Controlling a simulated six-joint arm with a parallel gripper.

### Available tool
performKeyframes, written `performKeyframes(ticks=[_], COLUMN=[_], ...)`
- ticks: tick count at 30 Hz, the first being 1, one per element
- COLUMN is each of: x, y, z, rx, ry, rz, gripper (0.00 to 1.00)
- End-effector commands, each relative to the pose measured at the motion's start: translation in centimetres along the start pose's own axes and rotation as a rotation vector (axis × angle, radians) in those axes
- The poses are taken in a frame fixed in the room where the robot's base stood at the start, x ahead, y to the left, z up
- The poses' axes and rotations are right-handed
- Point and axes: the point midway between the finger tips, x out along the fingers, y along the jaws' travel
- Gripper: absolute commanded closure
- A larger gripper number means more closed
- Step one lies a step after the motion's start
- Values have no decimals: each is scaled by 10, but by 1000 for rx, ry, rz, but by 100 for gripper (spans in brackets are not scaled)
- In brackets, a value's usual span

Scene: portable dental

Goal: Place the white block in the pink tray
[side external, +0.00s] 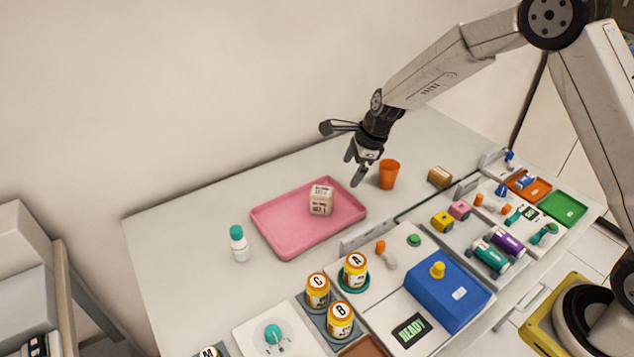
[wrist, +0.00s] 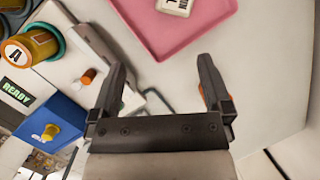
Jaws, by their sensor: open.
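The white block (side external: 321,200) with dark lettering sits inside the pink tray (side external: 283,240), toward its right part. In the wrist view the white block (wrist: 174,6) shows at the top edge, partly cut off, on the pink tray (wrist: 150,40). My gripper (side external: 354,170) is open and empty. It hangs above the table, up and to the right of the block, between the tray and the orange cup. In the wrist view my gripper's two fingers (wrist: 163,75) are spread with nothing between them.
An orange cup (side external: 389,174) stands just right of my gripper. A white bottle with a green cap (side external: 238,243) stands left of the tray. Lettered jars (side external: 355,272), a blue box (side external: 447,290) and small trays line the front. The table's back left is clear.

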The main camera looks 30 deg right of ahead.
Motion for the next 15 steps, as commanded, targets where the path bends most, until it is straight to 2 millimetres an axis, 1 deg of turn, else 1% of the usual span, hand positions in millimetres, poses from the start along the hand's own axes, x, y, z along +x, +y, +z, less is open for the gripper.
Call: performKeyframes(ticks=[1,6,11,15], x=[-9,-35,-58,-76], y=[7,36,66,93], z=[-3,-17,-32,-46], rx=[-82,-415,-734,-1015], ry=[11,59,100,133], rz=[-3,0,15,37], gripper=[0,0,0,0])
